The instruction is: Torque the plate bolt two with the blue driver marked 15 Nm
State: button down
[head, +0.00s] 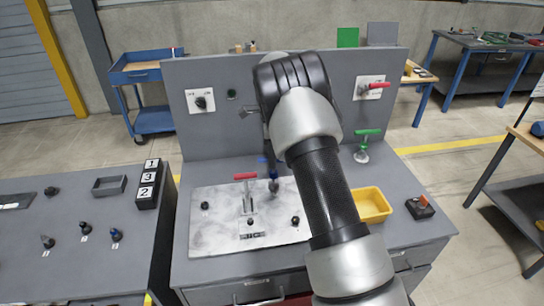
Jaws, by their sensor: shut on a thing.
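The pale metal plate (225,228) lies on the grey bench, with dark bolts or knobs near its edges, including one at the left (205,206) and one at the right (295,220). A red-handled clamp (245,177) stands at its far middle. My gripper (269,152) points down over the plate's far side, partly hidden by my arm. It is shut on a small dark-blue driver (273,184), which is upright, its lower end at or just above the plate. Its marking and the bolt under it cannot be made out.
The left table holds several small drivers, one blue (116,235), and a block numbered 1, 3, 2 (148,184). A yellow bin (372,204), a green-handled clamp (362,152) and a red-buttoned box (420,207) stand right of the plate. An upright grey panel (215,125) closes the back.

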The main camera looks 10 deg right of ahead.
jog(key=shift+r, duration=0.1)
jog(key=shift+w+m+p, duration=0.1)
jog(key=shift+m+p, duration=0.2)
jog(key=shift+m, duration=0.9)
jog(key=n, duration=0.2)
jog(key=shift+n, duration=0.3)
jog(key=shift+r, duration=0.15)
jog(key=shift+r, duration=2.1)
